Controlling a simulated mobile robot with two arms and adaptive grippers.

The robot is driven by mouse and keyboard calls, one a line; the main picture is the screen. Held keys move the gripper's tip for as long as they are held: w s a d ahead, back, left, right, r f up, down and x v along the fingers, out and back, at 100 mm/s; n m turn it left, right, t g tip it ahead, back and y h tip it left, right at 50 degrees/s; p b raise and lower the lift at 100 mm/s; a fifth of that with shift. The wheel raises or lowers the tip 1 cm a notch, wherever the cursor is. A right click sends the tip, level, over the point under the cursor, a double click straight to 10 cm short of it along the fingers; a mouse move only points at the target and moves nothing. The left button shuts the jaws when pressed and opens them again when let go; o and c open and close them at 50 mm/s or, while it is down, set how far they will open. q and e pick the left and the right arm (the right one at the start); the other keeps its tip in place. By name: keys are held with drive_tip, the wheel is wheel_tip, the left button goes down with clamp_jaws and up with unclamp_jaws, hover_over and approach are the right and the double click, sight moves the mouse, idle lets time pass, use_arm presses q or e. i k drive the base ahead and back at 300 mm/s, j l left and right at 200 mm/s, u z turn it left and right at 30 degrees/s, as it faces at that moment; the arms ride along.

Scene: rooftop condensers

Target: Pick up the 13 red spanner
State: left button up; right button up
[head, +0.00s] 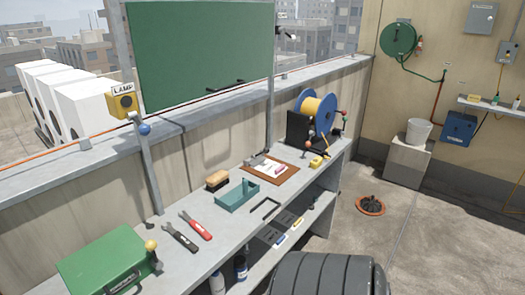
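A red-handled tool (196,226), which looks like the red spanner, lies flat on the grey workbench (170,268). Its size marking is too small to read. A similar dark-handled tool (181,238) lies beside it to the left, a small gap apart. Neither of my grippers is in view.
A green box (104,262) with a yellow-knobbed lever (151,246) stands left of the tools. A lamp post (148,170) rises at the bench's back edge.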

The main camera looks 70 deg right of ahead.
sight(192, 223)
drive_tip(key=l+z, duration=0.2)
drive_tip(key=z, duration=1.35)
